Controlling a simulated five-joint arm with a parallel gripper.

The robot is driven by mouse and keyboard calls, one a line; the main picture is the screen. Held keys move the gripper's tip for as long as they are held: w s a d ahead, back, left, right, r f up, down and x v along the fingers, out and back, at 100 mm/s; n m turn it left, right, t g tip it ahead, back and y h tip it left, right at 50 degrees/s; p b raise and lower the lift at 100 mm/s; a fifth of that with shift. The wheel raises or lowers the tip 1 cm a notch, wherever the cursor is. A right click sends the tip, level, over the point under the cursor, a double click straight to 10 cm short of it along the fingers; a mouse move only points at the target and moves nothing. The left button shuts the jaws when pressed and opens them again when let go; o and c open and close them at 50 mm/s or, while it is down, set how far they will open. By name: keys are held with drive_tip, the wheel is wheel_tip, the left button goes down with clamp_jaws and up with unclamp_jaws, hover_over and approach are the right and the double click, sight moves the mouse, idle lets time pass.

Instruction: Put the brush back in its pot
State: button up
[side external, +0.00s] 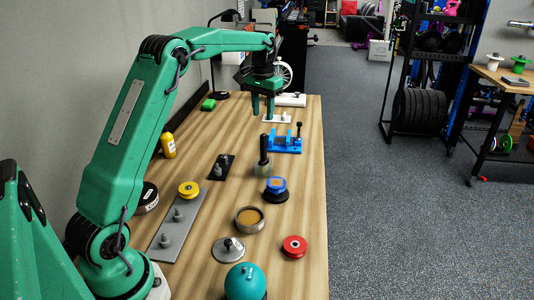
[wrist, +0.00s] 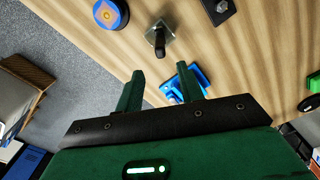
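A black upright handle (side external: 263,148), which looks like the brush, rises from a small greyish see-through square pot (side external: 263,170) mid-table. In the wrist view the black handle (wrist: 160,45) stands over the grey square pot (wrist: 152,33), near the top. I cannot tell how deep the handle sits in the pot. My gripper (side external: 262,108) points down above the far part of the table, beyond the pot and apart from it. In the wrist view my gripper (wrist: 160,90) has its two fingers spread with nothing held between them.
A blue fixture (side external: 284,146) stands between the gripper and the pot. A blue-topped round item (side external: 276,186), a metal bowl (side external: 249,226), a red disc (side external: 294,246) and a teal ball (side external: 245,282) stand nearer. A grey plate with pegs (side external: 165,243) lies left.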

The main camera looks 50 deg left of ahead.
drive_tip(key=shift+s+d+r, duration=0.2)
drive_tip(key=shift+d+r, duration=0.2)
drive_tip(key=shift+r, duration=0.05)
drive_tip(key=s+d+r+m+t, duration=0.25)
drive_tip(key=s+d+r, duration=0.55)
drive_tip(key=s+d, duration=0.4)
drive_tip(key=s+d+f+t, duration=0.1)
drive_tip(key=s+d, duration=0.3)
drive_tip(key=s, duration=0.4)
drive_tip(key=s+d+f+t, duration=0.2)
drive_tip(key=s+d+f, duration=0.2)
drive_tip(key=s, duration=0.5)
drive_tip(key=shift+s+d+m, duration=0.2)
drive_tip(key=shift+m, duration=0.25)
